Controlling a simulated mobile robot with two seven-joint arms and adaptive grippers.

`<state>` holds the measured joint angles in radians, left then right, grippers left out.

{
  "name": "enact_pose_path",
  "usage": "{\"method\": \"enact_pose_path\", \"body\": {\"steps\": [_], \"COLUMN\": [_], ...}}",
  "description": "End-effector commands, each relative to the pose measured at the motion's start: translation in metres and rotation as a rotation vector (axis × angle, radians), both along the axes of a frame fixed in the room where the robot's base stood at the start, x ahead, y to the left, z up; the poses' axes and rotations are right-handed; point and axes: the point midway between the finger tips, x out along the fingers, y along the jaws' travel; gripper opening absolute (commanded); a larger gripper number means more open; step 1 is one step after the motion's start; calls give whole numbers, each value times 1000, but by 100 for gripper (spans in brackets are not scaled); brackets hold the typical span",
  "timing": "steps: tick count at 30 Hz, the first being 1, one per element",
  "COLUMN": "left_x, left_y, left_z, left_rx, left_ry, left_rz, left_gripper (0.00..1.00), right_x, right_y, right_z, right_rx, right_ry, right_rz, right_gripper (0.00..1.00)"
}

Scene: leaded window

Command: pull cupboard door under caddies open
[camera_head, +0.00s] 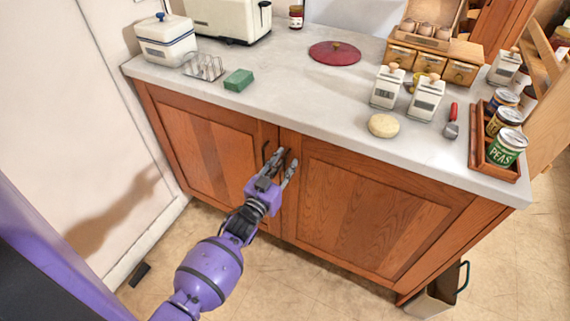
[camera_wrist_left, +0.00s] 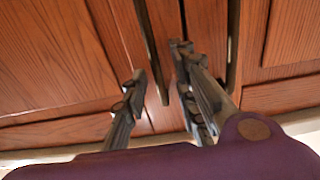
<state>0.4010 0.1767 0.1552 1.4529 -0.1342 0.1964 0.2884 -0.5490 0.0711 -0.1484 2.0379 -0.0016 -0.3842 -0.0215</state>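The cupboard door under the caddies is the right wooden door (camera_head: 365,215) of the counter cupboard, and it looks closed. Two white caddies, one left (camera_head: 387,88) and one right (camera_head: 426,99), stand on the counter above it. My left gripper (camera_head: 284,161) is at the upper inner corner of this door, by the seam. In the left wrist view, its fingers (camera_wrist_left: 163,95) are apart, with the dark bar handle (camera_wrist_left: 150,45) between them. Contact with the bar is not clear. The other door's handle (camera_wrist_left: 233,45) is outside the fingers. My right gripper is not in view.
The left cupboard door (camera_head: 210,155) is closed. The counter (camera_head: 300,95) holds a red lid, a green sponge, a toast rack and a tray of tins. A bin (camera_head: 437,298) stands at the cupboard's right end. Bare floor lies in front of the doors.

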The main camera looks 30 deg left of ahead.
Motion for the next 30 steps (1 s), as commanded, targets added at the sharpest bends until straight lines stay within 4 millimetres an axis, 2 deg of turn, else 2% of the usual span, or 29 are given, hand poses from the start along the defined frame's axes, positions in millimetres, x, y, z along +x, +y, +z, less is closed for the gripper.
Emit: {"method": "enact_pose_path", "body": {"steps": [8,15,30], "left_x": [3,3,0], "left_y": [0,0,0], "left_z": [0,0,0], "left_rx": [1,1,1], "left_ry": [1,1,2], "left_rz": [0,0,3], "left_gripper": [27,0,0], "right_x": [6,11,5], "right_y": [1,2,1], "right_z": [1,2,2], "right_rx": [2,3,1], "right_ry": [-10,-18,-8], "right_rz": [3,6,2], "right_gripper": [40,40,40]}}
